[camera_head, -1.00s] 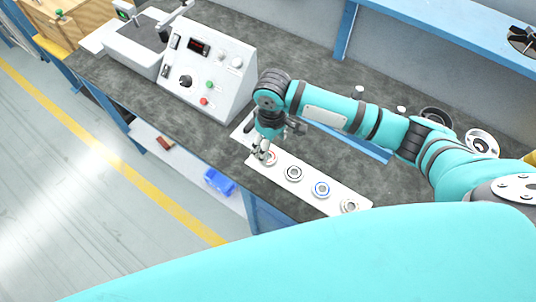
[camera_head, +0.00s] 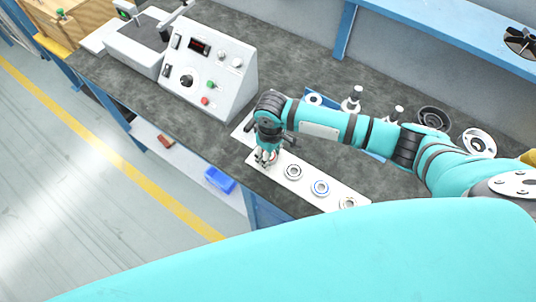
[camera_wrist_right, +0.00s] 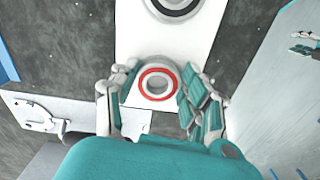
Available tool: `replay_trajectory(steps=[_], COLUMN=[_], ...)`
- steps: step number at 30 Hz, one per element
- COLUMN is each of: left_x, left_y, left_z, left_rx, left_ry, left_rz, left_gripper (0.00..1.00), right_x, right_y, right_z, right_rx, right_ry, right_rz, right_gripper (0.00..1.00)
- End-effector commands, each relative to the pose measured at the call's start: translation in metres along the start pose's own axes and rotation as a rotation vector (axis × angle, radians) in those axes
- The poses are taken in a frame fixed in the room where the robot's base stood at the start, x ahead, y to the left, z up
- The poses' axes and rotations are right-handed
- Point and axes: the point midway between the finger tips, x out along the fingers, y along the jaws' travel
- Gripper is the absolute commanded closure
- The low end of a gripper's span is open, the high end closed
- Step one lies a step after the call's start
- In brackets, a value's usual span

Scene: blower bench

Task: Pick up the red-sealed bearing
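The red-sealed bearing (camera_wrist_right: 157,83) lies on the end of a white strip (camera_wrist_right: 160,45), its red ring facing up in the right wrist view. My right gripper (camera_wrist_right: 158,90) is open, with one finger on each side of this bearing and small gaps between. In the head view my right gripper (camera_head: 266,158) is over the strip's left part and hides the bearing. At the right edge of the right wrist view, part of what looks like my left gripper (camera_wrist_right: 304,48) shows, too small to read its state.
A bearing with a dark seal (camera_head: 293,172), a blue-sealed bearing (camera_head: 320,188) and another bearing (camera_head: 347,203) lie along the strip. A control box (camera_head: 208,68) stands at the left on the bench. Pegs (camera_head: 352,98) and round parts (camera_head: 434,118) stand behind my right arm.

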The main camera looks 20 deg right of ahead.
Motion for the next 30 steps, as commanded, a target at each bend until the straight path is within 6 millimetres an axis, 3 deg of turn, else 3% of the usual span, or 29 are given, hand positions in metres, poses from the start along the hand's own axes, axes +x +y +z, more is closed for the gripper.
replay_trajectory(steps=[1,8,19,26,30], left_x=[0.0,0.0,0.002,0.009,0.015], left_y=[-0.001,-0.002,-0.003,-0.003,-0.003], left_z=[-0.001,-0.004,-0.004,-0.004,-0.003], left_rx=[0.0,0.001,0.002,0.002,0.002], left_ry=[0.002,0.006,0.007,0.007,0.007], left_rz=[-0.001,-0.002,-0.003,-0.003,-0.003], left_gripper=[0.57,0.57,0.57,0.57,0.57], right_x=[0.0,-0.001,-0.006,-0.033,-0.036], right_y=[0.0,0.0,0.0,0.0,-0.028], right_z=[0.0,0.0,-0.001,-0.001,0.009], right_rx=[0.0,0.0,0.0,0.0,-0.006], right_ry=[0.0,0.001,0.002,0.004,0.001], right_rz=[0.0,0.0,0.0,-0.001,-0.005], right_gripper=[0.62,0.91,0.91,0.91,0.91])
